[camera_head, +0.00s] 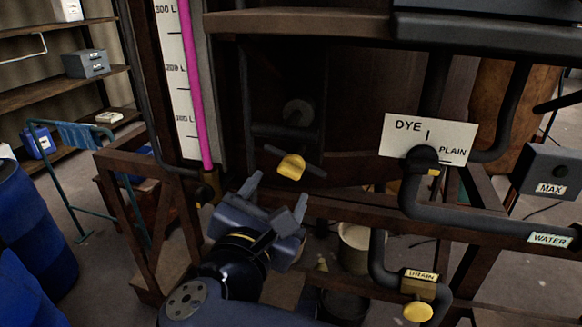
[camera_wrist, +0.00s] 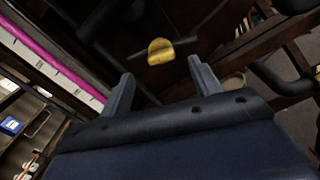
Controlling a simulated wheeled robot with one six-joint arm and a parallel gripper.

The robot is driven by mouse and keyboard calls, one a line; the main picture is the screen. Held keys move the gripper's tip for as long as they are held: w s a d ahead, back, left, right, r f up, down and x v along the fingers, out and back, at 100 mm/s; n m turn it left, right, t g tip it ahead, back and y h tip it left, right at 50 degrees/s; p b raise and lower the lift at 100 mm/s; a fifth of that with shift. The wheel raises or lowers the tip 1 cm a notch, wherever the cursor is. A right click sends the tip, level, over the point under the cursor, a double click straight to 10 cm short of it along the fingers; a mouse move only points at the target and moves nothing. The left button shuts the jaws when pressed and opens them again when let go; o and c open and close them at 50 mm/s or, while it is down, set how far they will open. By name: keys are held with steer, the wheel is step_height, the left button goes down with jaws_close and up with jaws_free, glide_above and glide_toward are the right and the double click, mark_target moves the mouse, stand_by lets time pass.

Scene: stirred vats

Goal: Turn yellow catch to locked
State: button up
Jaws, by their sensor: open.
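The yellow catch (camera_head: 291,167) is a small rounded yellow piece on a dark bar at the front of the vat, below a round grey fitting. In the head view my gripper (camera_head: 277,196) is just below and slightly left of it, open and apart from it. In the wrist view the yellow catch (camera_wrist: 160,51) shows ahead of and between the two fingers of my gripper (camera_wrist: 160,70), with nothing held. No locked or unlocked marking is readable beside the catch.
A gauge with a magenta column (camera_head: 193,80) stands left of the catch. A DYE/PLAIN sign (camera_head: 428,139), dark pipes and a yellow DRAIN handle (camera_head: 417,312) are to the right. A brown frame rail (camera_head: 370,211) runs below the catch. Blue barrels (camera_head: 30,220) stand far left.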

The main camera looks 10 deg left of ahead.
mark_target(289, 174)
steer(key=shift+w+d+p, duration=0.15)
steer(key=shift+w+p, duration=0.1)
steer(key=shift+w, duration=1.55)
steer(key=shift+w+d+p, duration=0.15)
steer(key=shift+w+p, duration=0.1)
steer(key=shift+w, duration=1.5)
steer(key=shift+c, duration=0.2)
steer(key=c, duration=1)
